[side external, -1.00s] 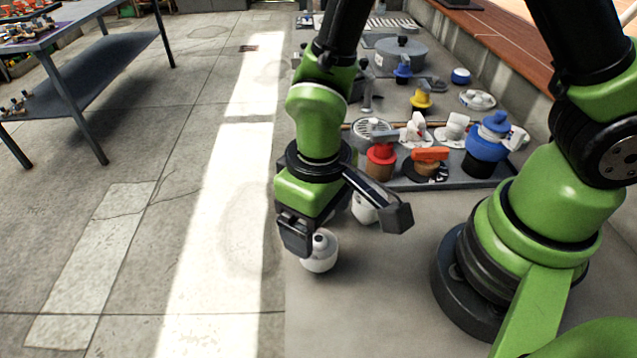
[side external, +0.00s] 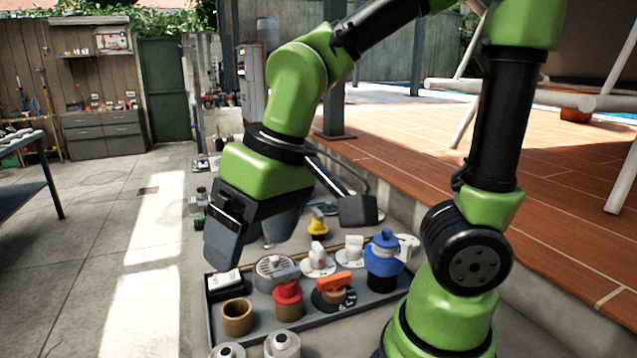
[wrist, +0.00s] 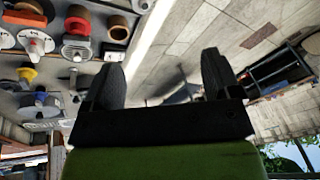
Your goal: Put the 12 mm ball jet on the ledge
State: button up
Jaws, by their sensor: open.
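Two white, rounded fittings that look like ball jets stand at the bottom edge of the side view, one left (side external: 228,350) and one right (side external: 283,345). Both are partly cut off, and I cannot read which is 12 mm. My gripper (side external: 287,225) is open, tilted and raised above the tray, well clear of both. In the wrist view my gripper (wrist: 162,78) shows two spread dark fingers with nothing held between them. A raised, red-brown tiled ledge (side external: 440,185) with a concrete side runs along the right.
A dark tray (side external: 213,318) holds a brown ring (side external: 238,318), a red-capped fitting (side external: 288,300), an orange-handled valve (side external: 334,291) and a blue-capped fitting (side external: 384,262). A yellow fitting (side external: 317,227) is behind. Open concrete floor (side external: 95,235) lies left.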

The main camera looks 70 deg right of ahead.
jog(key=s+d+r+m+t, duration=0.2)
jog(key=s+d+r+t, duration=0.2)
jog(key=s+r, duration=0.1)
jog(key=shift+s+d+r+m, duration=0.2)
jog(key=shift+s+m, duration=0.1)
jog(key=shift+s, duration=0.2)
